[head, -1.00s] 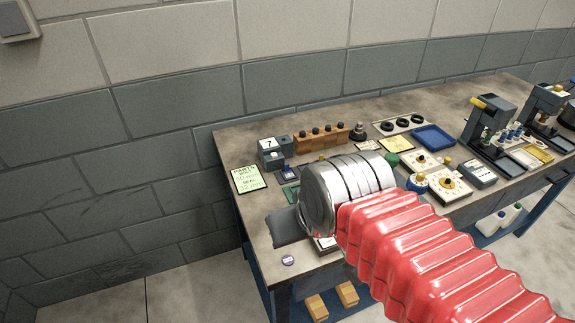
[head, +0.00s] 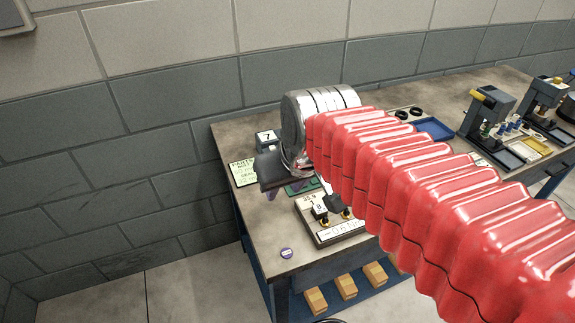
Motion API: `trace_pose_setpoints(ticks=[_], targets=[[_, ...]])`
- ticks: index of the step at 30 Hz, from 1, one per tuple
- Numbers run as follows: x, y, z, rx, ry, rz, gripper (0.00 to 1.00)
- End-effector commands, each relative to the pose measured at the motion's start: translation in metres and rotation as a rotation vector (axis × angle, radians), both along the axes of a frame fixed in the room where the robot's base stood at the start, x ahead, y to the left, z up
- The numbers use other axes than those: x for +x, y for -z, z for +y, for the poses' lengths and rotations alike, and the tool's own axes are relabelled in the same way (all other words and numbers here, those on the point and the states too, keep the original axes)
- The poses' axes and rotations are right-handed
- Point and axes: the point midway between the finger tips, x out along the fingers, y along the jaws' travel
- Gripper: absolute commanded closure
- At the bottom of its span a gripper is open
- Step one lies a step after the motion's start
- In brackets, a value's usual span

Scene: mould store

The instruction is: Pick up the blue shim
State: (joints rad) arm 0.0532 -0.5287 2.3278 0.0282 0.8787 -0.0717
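I cannot make out a blue shim in the head view now; my arm and wrist cover much of the bench's left half. My gripper (head: 302,186) is over the left part of the bench, pointing down. One dark finger shows left of the metal wrist, and a similar dark shape shows to its right, with a gap between them. Part of a green piece (head: 298,187) shows on the bench beneath the gap. I see nothing held, though the fingertips are partly hidden.
The bench (head: 262,220) has a clear front left corner with a small purple disc (head: 286,253). A box with knobs (head: 335,229) stands close to my gripper. A block marked 7 (head: 267,139) and a green sign (head: 243,172) are behind. A blue tray (head: 435,130) lies farther right.

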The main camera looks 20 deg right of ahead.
Motion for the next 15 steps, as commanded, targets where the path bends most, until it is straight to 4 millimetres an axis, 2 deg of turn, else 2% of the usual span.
trace_pose_setpoints(ticks=[1, 7, 15], targets=[[0.013, -0.001, -0.005, 0.000, 0.004, 0.008, 0.66], [0.058, -0.004, -0.022, -0.001, 0.004, 0.024, 0.66], [0.121, 0.004, -0.051, 0.001, 0.006, 0.044, 0.66]])
